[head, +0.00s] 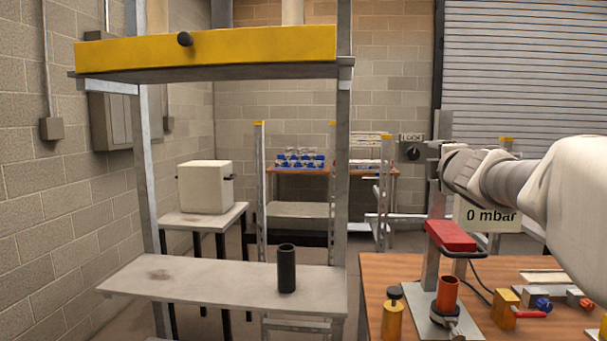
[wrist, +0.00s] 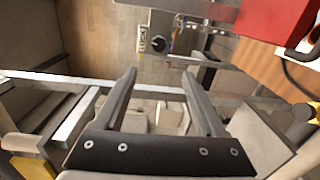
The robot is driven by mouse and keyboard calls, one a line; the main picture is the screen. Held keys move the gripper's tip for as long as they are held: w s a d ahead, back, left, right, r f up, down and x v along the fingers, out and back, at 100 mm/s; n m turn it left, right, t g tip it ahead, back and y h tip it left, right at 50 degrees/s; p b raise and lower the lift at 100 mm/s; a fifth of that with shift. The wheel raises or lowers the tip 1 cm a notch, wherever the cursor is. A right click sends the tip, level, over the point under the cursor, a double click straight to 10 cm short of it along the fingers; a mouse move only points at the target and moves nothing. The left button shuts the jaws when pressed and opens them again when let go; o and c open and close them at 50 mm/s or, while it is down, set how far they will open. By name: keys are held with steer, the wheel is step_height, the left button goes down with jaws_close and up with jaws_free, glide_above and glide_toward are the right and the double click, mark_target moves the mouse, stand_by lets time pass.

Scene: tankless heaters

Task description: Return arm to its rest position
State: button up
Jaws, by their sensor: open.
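My gripper (head: 434,152) is at the right of the head view, raised above the wooden bench (head: 381,270), with my arm reaching in from the right edge. It points left, toward the grey upright behind the bench. In the wrist view my gripper (wrist: 160,76) has its two fingers well apart with nothing between them. A dark cylinder (head: 287,270) stands upright on the grey shelf (head: 190,284), apart from my gripper.
The bench carries a red-topped fixture (head: 451,236) with an orange-red cup (head: 448,294), a "0 mbar" display (head: 490,216) and brass fittings (head: 392,314). A yellow-fronted upper shelf (head: 210,50) overhangs the grey one. A white box (head: 205,187) stands behind.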

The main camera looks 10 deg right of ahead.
steer(key=s+a+f+m+g+y, duration=0.2)
steer(key=s+a+f+m+g, duration=0.25)
steer(key=s+a+f, duration=0.4)
steer(key=s+a+f+m+g+y, duration=0.1)
steer(key=s+a+f+m+g, duration=0.2)
steer(key=s+a+f+m, duration=0.55)
steer(key=s+a+f+m+g+y, duration=0.2)
steer(key=s+a+f+g, duration=0.2)
steer(key=s+f, duration=0.75)
step_height(320, 180, up, 14)
steer(key=s+p, duration=0.1)
steer(key=p, duration=1.2)
steer(key=shift+s+a+r+m, duration=0.15)
steer(key=shift+s+r+m, duration=0.15)
steer(key=shift+s, duration=0.1)
